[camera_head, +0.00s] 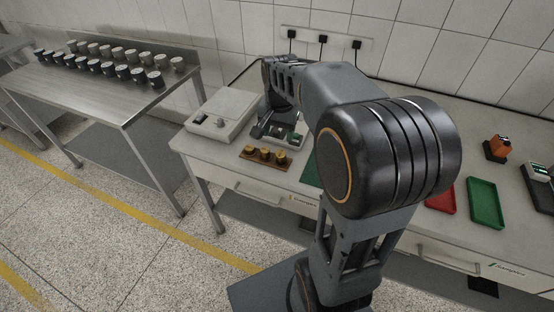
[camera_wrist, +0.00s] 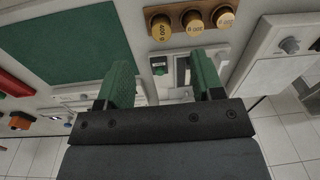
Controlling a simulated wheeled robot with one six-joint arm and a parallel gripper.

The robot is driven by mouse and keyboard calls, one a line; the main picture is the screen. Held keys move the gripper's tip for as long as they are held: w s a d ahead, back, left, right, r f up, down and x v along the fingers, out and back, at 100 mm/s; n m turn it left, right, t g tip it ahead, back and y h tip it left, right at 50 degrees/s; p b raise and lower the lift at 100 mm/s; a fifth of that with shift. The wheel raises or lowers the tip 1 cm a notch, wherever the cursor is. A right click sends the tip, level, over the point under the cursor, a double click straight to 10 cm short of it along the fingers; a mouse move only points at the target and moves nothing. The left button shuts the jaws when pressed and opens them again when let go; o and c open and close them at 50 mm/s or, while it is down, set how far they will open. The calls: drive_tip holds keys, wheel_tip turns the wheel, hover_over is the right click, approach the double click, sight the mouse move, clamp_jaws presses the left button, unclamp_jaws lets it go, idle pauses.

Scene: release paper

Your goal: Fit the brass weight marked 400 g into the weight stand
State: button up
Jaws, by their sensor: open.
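A wooden weight stand (camera_head: 252,159) lies near the table's front edge, also seen at the top of the wrist view (camera_wrist: 176,13). Three brass weights stand on it in a row. The one marked 400 g (camera_wrist: 162,29) is at the left end in the wrist view and the right end in the head view (camera_head: 281,158). I cannot tell whether its base sits fully in a recess. My gripper (camera_wrist: 163,77) is open, its green fingers apart with nothing held between them. It is over a grey device behind the stand, partly hidden in the head view (camera_head: 272,131).
The grey device has a small green display (camera_wrist: 159,66). A white box with a knob (camera_head: 222,113) is to its left. A green mat (camera_wrist: 75,40) lies beside the stand. Red (camera_head: 440,196) and green (camera_head: 486,202) trays are further right. A side table (camera_head: 110,93) holds several jars.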

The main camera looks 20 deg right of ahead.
drive_tip(key=s+a+f+n+t, duration=0.1)
drive_tip(key=s+a+n, duration=0.2)
drive_tip(key=s, duration=0.3)
drive_tip(key=s+a+f+n+t, duration=0.1)
drive_tip(key=s+a+n, duration=0.3)
drive_tip(key=s+n, duration=0.2)
drive_tip(key=shift+s+t, duration=0.4)
drive_tip(key=shift+s, duration=0.05)
